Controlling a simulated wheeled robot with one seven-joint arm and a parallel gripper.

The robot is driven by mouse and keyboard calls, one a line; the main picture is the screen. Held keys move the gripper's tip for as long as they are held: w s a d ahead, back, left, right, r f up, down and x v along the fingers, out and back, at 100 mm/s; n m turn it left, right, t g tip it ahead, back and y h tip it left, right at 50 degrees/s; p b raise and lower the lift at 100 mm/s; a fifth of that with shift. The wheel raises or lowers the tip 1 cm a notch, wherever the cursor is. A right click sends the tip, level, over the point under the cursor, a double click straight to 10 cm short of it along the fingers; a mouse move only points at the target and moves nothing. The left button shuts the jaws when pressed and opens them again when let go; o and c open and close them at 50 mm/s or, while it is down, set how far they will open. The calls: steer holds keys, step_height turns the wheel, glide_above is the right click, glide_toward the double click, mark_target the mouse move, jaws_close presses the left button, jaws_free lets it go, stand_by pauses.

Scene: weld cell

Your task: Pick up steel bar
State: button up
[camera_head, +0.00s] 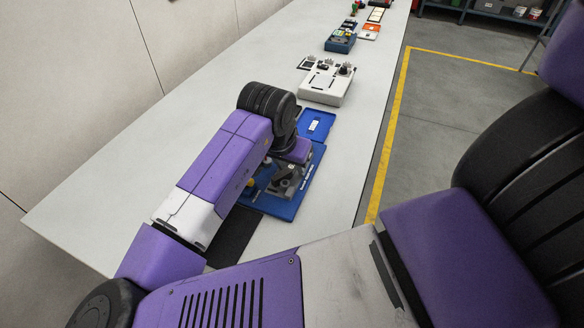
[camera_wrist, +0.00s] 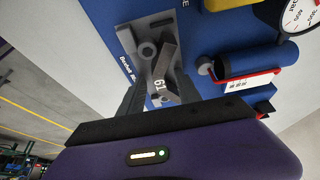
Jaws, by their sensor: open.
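A grey metal bar (camera_wrist: 166,66), marked with a number that looks like 19, sits on a grey fixture plate (camera_wrist: 128,40) in the wrist view. It looks like the steel bar. The plate is on a blue board (camera_wrist: 95,12), which also shows in the head view (camera_head: 281,208). My gripper (camera_wrist: 158,88) is open, with dark fingers on either side of the bar's near end. I cannot tell whether they touch it. In the head view my gripper (camera_head: 284,188) is low over the board, and my arm hides part of it.
In the wrist view, a dark blue cylinder with a red-edged part (camera_wrist: 248,60) and a dial gauge (camera_wrist: 300,16) are close on the right. In the head view, a blue tray (camera_head: 327,116) and a white box (camera_head: 325,88) stand beyond. The table's left part is clear.

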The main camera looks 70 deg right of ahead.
jaws_close()
stand_by(1.3)
